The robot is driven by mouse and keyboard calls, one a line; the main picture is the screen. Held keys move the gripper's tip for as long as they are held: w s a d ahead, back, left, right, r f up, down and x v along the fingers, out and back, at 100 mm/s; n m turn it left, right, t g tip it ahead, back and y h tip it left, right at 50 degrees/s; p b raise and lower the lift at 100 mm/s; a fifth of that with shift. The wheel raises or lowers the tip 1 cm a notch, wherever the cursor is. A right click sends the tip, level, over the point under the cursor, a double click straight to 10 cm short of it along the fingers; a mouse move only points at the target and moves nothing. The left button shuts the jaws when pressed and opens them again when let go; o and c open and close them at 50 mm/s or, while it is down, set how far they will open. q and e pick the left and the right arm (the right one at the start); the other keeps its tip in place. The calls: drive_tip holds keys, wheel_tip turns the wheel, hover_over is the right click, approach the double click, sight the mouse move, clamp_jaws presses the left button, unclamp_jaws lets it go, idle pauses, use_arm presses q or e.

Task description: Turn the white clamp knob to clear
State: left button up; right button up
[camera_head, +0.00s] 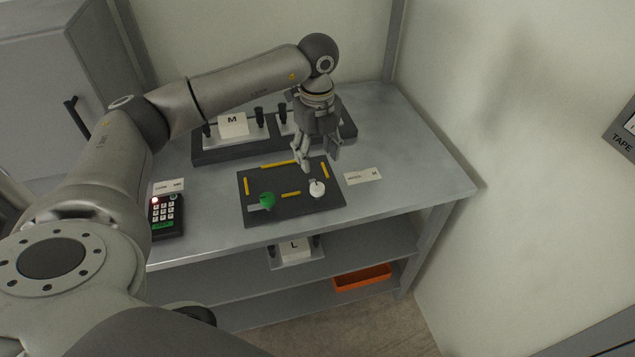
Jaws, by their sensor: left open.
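The white clamp knob (317,188) sits on the right part of a dark plate (290,211) on the grey table. A small light pointer or tab shows at its upper edge. A green knob (267,200) with a light tab sits on the plate's left part. My left gripper (320,164) points down over the back right of the plate, just behind and above the white knob in the picture. Its fingers are apart with nothing between them. It looks clear of the knob, but the exact height is hard to tell. My right gripper is not in view.
Yellow strips (291,195) mark the plate. A label card (363,176) lies right of it. A dark rack (210,151) with a block marked M (233,124) stands behind. A keypad (166,215) is at left. Below are shelves with an orange bin (362,277). The table's right side is clear.

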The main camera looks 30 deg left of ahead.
sight(318, 187)
use_arm(q)
wheel_tip(318, 187, down, 10)
drive_tip(key=shift+d+f+p, duration=0.1)
drive_tip(key=shift+f+p, duration=0.1)
drive_tip(key=shift+p, duration=1)
drive_tip(key=shift+c, duration=0.2)
drive_tip(key=c, duration=1)
